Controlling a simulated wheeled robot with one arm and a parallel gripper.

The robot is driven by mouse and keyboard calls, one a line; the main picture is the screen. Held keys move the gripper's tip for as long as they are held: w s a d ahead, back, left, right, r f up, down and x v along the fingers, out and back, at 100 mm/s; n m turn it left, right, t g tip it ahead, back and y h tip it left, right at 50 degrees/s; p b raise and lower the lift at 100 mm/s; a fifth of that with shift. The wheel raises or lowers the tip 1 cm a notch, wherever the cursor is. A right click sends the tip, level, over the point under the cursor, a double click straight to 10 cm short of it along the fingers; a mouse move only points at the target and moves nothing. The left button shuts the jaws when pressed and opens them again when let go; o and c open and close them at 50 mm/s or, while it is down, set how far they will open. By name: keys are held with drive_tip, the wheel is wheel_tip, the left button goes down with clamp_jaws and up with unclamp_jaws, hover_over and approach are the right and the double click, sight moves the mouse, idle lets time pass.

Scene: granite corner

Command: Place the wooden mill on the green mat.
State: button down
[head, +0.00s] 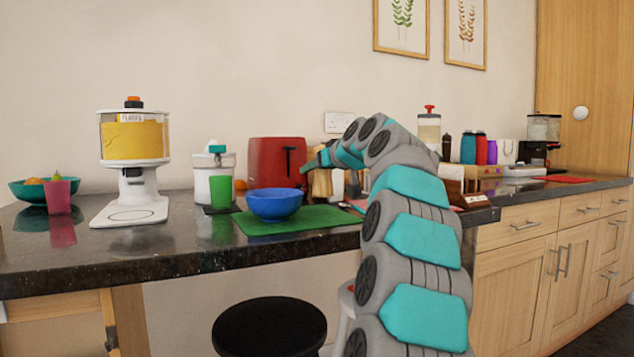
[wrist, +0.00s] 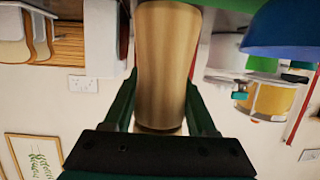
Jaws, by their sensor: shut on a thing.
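The wooden mill (wrist: 168,50) fills the middle of the wrist view, pale and smooth, between the two dark green fingers. My gripper (wrist: 162,85) is shut on it. In the head view my arm reaches over the counter's right part, with the gripper end at the right of the red toaster; the mill cannot be made out clearly there. The green mat (head: 315,216) lies flat on the dark counter, left of my arm. A blue bowl (head: 274,204) stands on its left part. The mat's right part is bare. The wrist view is upside down, with the blue bowl (wrist: 290,30) at upper right.
Behind the mat stand a red toaster (head: 276,163) and a white canister (head: 213,186). A green cup (head: 221,192) is left of the bowl. A cereal dispenser (head: 133,150) and a pink cup (head: 57,197) are farther left. A black stool (head: 269,327) stands below the counter.

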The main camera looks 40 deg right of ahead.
drive_tip(key=shift+w+d, duration=0.15)
drive_tip(key=shift+w, duration=0.1)
drive_tip(key=shift+f, duration=1.8)
drive_tip(key=shift+f, duration=0.15)
drive_tip(key=shift+c, duration=1)
unclamp_jaws()
